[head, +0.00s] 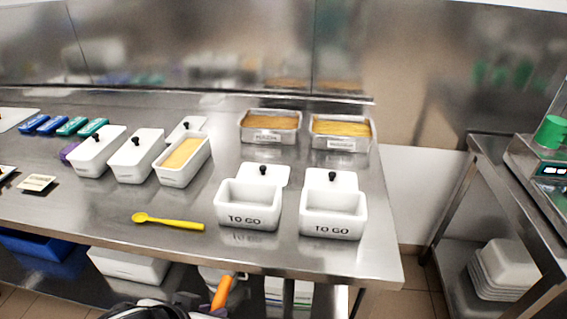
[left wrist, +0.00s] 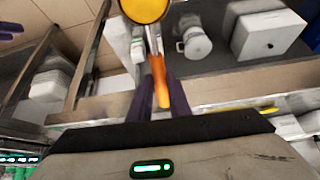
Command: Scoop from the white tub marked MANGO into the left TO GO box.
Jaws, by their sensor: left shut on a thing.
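My left gripper (head: 217,308) is low at the front edge of the counter in the head view. It is shut on the orange handle of a scoop (head: 222,291). In the left wrist view the scoop (left wrist: 160,80) points away from the fingers, its round head showing an orange-yellow face (left wrist: 145,8). An open white tub (head: 183,157) with pale yellow content stands mid-counter; no MANGO mark is readable. The left TO GO box (head: 249,218) stands open and looks empty, right of that tub. My right gripper is not in view.
The right TO GO box (head: 333,227) stands beside the left one. Two lidded white tubs (head: 95,160) (head: 136,165) stand left of the open tub. A yellow spoon (head: 168,222) lies in front. Two metal pans (head: 270,136) (head: 341,144) stand behind the boxes.

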